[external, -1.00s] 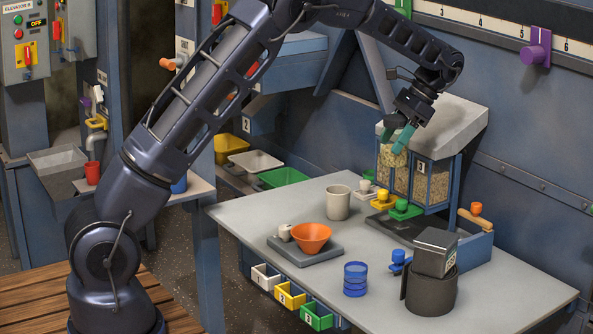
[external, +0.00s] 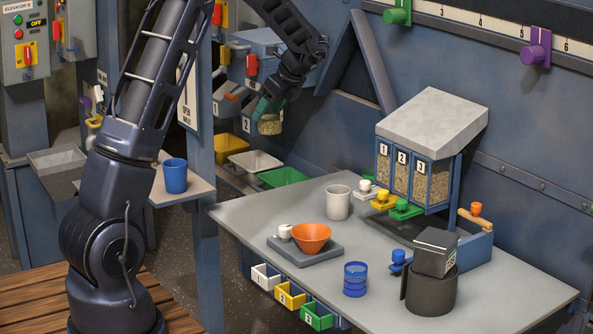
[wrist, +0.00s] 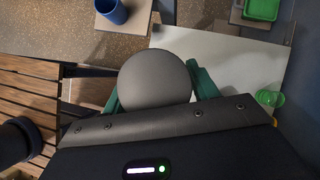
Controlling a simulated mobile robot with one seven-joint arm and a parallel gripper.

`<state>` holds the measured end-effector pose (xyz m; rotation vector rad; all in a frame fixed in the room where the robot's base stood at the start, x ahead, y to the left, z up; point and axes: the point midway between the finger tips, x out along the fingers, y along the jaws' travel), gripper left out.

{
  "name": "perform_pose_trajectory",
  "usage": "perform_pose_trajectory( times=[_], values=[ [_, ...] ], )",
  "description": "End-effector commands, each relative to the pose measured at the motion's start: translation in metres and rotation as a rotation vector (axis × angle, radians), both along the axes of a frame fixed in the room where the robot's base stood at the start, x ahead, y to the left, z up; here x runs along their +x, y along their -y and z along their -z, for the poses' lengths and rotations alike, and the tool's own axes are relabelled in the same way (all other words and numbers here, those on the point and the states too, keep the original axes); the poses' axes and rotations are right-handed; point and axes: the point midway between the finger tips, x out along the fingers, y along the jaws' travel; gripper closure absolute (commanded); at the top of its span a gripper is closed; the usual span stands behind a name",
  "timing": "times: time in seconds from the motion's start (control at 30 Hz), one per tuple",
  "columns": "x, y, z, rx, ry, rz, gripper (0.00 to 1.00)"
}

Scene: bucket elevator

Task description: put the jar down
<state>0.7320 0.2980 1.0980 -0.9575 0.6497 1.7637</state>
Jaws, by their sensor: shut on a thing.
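The jar (external: 270,127) holds pale grain and hangs in the air beyond the table's far left corner, in front of the numbered chutes. My gripper (external: 268,109) is shut on it, with green fingers at its upper part. In the wrist view the jar shows as a round grey lid (wrist: 154,76) between the two green fingers. The lid hides the jar's body and what is straight below it there.
The grey table (external: 245,212) has bare room at its left. It bears a beige cup (external: 338,203), an orange bowl (external: 312,236) and a hopper (external: 432,120). Yellow (external: 231,149), white (external: 255,164) and green (external: 287,178) bins sit below the jar. A blue cup (external: 174,176) stands on a side shelf.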

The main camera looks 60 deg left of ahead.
Motion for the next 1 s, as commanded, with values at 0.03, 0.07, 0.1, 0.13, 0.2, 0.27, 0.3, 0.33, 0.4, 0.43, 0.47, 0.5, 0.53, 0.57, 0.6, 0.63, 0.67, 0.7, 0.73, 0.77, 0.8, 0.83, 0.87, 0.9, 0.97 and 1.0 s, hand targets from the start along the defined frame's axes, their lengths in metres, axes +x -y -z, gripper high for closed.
perform_pose_trajectory(
  times=[0.03,0.07,0.1,0.13,0.2,0.27,0.3,0.33,0.4,0.43,0.47,0.5,0.53,0.57,0.6,0.63,0.67,0.7,0.73,0.77,0.8,0.83,0.87,0.9,0.97,1.0],
  values=[
    [-0.006,-0.007,-0.001,0.0,0.002,0.021,0.72],
    [-0.008,-0.011,-0.002,0.0,0.002,0.034,0.72],
    [-0.011,-0.015,-0.002,0.001,0.001,0.051,0.72],
    [-0.013,-0.018,-0.001,0.0,0.001,0.064,0.72],
    [-0.013,-0.018,0.011,-0.001,-0.003,0.072,0.72],
    [-0.012,-0.017,0.019,-0.001,-0.002,0.071,0.72],
    [-0.012,-0.017,0.025,-0.001,-0.002,0.071,0.72],
    [-0.012,-0.018,0.029,-0.001,-0.002,0.07,0.72],
    [-0.013,-0.018,0.039,-0.001,-0.001,0.068,0.72],
    [-0.013,-0.018,0.042,-0.001,-0.001,0.068,0.72],
    [-0.013,-0.018,0.044,-0.001,-0.001,0.068,0.72],
    [-0.013,-0.018,0.048,-0.001,-0.001,0.068,0.72],
    [-0.012,-0.018,0.051,-0.001,-0.001,0.068,0.72],
    [-0.012,-0.018,0.055,-0.001,-0.001,0.068,0.72],
    [-0.013,-0.018,0.061,0.0,-0.002,0.068,0.72],
    [-0.013,-0.018,0.065,0.0,-0.002,0.067,0.72],
    [-0.012,-0.018,0.071,0.0,-0.002,0.067,0.72],
    [-0.012,-0.017,0.079,0.0,-0.003,0.069,0.72],
    [-0.012,-0.017,0.086,-0.001,-0.004,0.069,0.72],
    [-0.012,-0.017,0.093,-0.001,-0.004,0.069,0.72],
    [-0.012,-0.017,0.101,0.0,-0.003,0.069,0.72],
    [-0.013,-0.017,0.108,-0.001,-0.004,0.069,0.72],
    [-0.012,-0.017,0.114,-0.001,-0.004,0.069,0.72],
    [-0.012,-0.017,0.123,0.0,-0.003,0.069,0.72],
    [-0.013,-0.018,0.136,0.0,-0.003,0.067,0.72],
    [-0.013,-0.018,0.144,0.0,-0.003,0.067,0.72]
  ],
)
